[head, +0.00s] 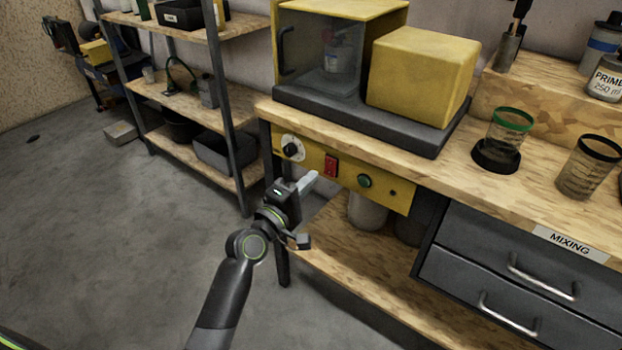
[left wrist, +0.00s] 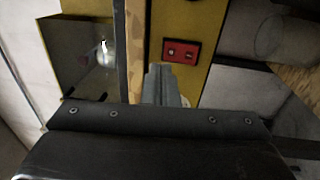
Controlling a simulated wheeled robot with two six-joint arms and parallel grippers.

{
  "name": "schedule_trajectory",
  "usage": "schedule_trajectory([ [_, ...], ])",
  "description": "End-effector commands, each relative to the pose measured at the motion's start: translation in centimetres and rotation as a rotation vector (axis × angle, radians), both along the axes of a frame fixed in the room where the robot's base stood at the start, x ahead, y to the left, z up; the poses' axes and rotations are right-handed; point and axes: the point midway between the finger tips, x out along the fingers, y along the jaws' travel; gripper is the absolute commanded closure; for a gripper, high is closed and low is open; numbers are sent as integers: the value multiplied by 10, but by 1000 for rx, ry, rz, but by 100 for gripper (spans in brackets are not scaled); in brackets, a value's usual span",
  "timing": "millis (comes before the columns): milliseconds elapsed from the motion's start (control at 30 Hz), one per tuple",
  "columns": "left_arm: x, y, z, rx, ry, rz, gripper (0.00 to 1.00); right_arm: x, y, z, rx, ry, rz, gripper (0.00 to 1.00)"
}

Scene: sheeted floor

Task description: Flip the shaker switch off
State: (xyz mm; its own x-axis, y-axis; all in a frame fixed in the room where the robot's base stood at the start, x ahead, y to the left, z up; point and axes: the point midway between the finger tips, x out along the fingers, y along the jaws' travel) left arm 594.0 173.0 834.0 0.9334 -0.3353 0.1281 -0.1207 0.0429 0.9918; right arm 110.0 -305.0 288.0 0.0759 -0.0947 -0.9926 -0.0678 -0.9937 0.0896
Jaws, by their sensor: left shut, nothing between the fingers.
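The shaker (head: 420,75) is a yellow and dark grey machine with a clear-fronted chamber on top of the wooden bench. Below the bench edge is its yellow control panel (head: 318,168). The panel carries a red rocker switch (head: 331,166), a round dial (head: 292,148) and a green button (head: 365,181). The red switch also shows in the left wrist view (left wrist: 181,52), just ahead of the fingertips. My left gripper (head: 308,181) is shut and empty, in front of the panel and a little left of and below the switch. Contact cannot be told. My right gripper is not in view.
A cup with a green rim (head: 508,130) and another clear cup (head: 588,167) stand on the bench at right. Drawers (head: 500,265) marked MIXING sit below. A shelf rack (head: 190,100) stands at left. The floor (head: 100,230) at left is mostly clear.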

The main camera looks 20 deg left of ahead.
Motion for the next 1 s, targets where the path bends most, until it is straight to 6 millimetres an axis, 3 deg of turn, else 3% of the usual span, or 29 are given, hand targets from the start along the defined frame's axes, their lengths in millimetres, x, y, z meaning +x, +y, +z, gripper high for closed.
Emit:
schedule_trajectory([
  [300, -50, 18, 6, 1, 1, 0, 100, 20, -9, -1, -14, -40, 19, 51],
  [500, -75, 27, 9, 1, 1, 0, 100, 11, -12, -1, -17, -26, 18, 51],
  [1000, -82, 29, 10, 0, 0, -1, 100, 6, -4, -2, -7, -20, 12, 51],
])
